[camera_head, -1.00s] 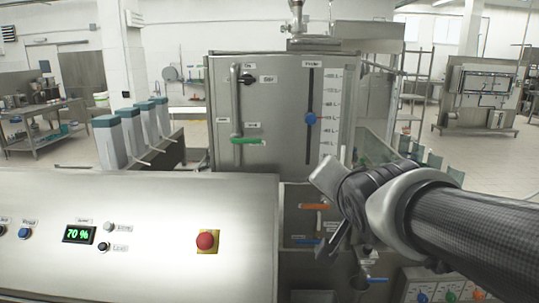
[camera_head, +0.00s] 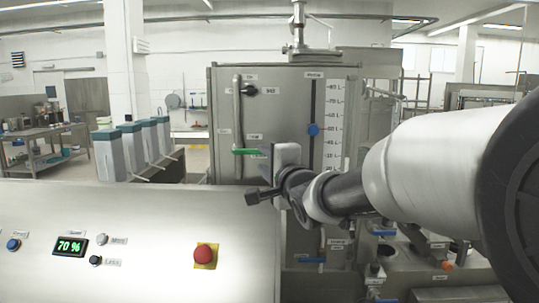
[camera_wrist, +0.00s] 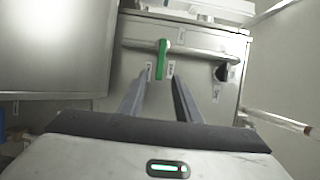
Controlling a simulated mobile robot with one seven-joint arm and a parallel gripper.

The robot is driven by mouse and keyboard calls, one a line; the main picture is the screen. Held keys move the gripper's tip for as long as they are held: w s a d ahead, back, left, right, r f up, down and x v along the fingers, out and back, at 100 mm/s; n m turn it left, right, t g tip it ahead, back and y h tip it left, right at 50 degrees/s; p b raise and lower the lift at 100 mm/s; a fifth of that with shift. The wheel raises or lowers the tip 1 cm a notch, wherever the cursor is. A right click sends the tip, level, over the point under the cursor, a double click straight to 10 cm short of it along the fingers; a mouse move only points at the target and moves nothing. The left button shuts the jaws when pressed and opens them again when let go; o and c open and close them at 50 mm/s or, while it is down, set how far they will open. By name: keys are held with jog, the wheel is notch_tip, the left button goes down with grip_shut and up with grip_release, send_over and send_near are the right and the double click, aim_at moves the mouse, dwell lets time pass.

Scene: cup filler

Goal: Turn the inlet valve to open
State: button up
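A green valve handle (camera_head: 246,152) sits level at the lower end of a vertical pipe on the steel tank front; its small label is unreadable. In the wrist view the green handle (camera_wrist: 161,60) lies just beyond and in line with the gap between my fingers. Whether the fingertips reach the handle's depth is unclear.
A black knob (camera_head: 249,89) is above the handle, and a blue slider (camera_head: 313,130) is on the level scale to the right. In front are a control panel (camera_head: 140,225) and red stop button (camera_head: 205,256). My arm hides the lower right tank front.

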aim_at(256, 152)
jog(key=x, duration=0.8)
jog(key=shift+w+a, duration=0.1)
jog(key=shift+w, duration=0.15)
grip_shut()
